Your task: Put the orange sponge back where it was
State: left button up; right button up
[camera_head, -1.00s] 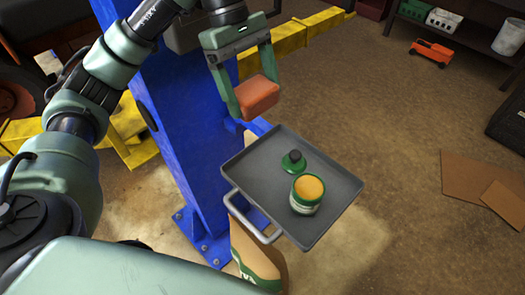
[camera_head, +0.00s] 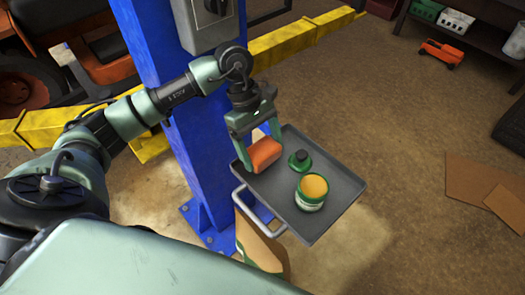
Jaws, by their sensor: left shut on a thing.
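The orange sponge (camera_head: 264,154) is between the fingers of my left gripper (camera_head: 262,158), which is shut on it. The gripper points down over the far left part of a dark grey tray (camera_head: 326,221). The sponge is at or just above the tray's surface; I cannot tell whether it touches. To its right on the tray stand a small green lid with a dark knob (camera_head: 300,160) and a green and white tin with an orange-yellow top (camera_head: 311,192). My right gripper is not in view.
A blue post (camera_head: 196,165) stands just left of the tray, with a grey box (camera_head: 207,22) on it. Yellow beams (camera_head: 290,42) run behind. The tray has a metal handle (camera_head: 258,222) at its left. Flat cardboard (camera_head: 468,180) lies on the floor at right.

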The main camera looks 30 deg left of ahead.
pick_arm(q)
notch_tip(320, 180, down, 2)
jog(key=shift+f, duration=0.2)
jog(key=o, duration=1.3)
jog(key=shift+r, duration=0.1)
jog(key=shift+c, duration=0.2)
